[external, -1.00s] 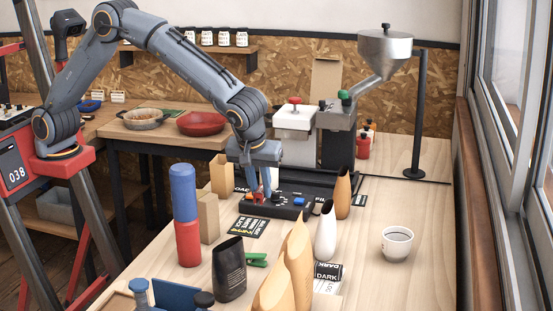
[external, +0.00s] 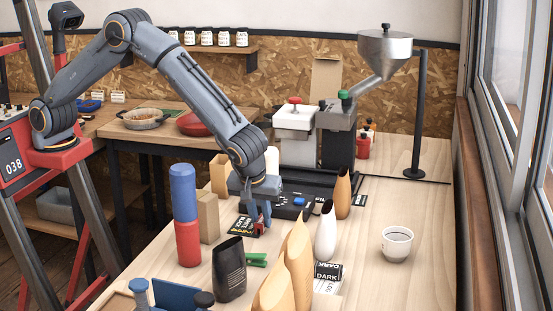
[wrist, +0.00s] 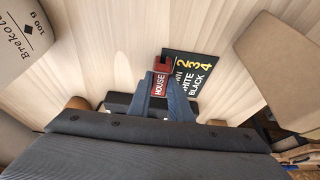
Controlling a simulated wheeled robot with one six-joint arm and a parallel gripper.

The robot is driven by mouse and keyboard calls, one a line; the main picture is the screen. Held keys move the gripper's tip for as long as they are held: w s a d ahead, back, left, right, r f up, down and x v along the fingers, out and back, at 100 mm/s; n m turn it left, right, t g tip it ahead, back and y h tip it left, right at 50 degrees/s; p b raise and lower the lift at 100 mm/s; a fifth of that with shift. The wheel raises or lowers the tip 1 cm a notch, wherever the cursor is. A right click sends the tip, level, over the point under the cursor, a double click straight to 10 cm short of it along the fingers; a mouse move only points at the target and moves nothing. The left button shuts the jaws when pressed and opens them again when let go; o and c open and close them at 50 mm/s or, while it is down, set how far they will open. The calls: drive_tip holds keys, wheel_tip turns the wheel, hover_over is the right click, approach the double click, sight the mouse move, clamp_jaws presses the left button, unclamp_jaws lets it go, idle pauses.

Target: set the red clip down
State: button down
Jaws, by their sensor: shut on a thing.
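The red clip (wrist: 160,84), with HOUSE on its face, is between the blue fingertips of my gripper (wrist: 165,92) in the wrist view. My gripper (external: 262,218) is shut on it, low over the table by the black printed card (external: 243,226). In the wrist view the clip overlaps the left edge of this card (wrist: 195,72), which carries yellow and white print. The fingers largely hide the clip in the external view. I cannot tell whether the clip touches the card or the table.
The black tray (external: 287,213) with a blue clip (external: 299,202) lies behind my gripper. A green clip (external: 257,260) and a black bag (external: 229,270) are in front. A blue-and-red cylinder (external: 186,215) and tan box (external: 208,217) stand left. Free table lies around the white cup (external: 397,244).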

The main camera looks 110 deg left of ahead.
drive_tip(key=shift+f, duration=0.2)
drive_tip(key=c, duration=1.6)
unclamp_jaws()
drive_tip(key=shift+r, duration=0.1)
drive_tip(key=shift+r, duration=0.2)
drive_tip(key=b+v, duration=0.3)
drive_tip(key=v, duration=0.9)
drive_tip(key=shift+b, duration=0.3)
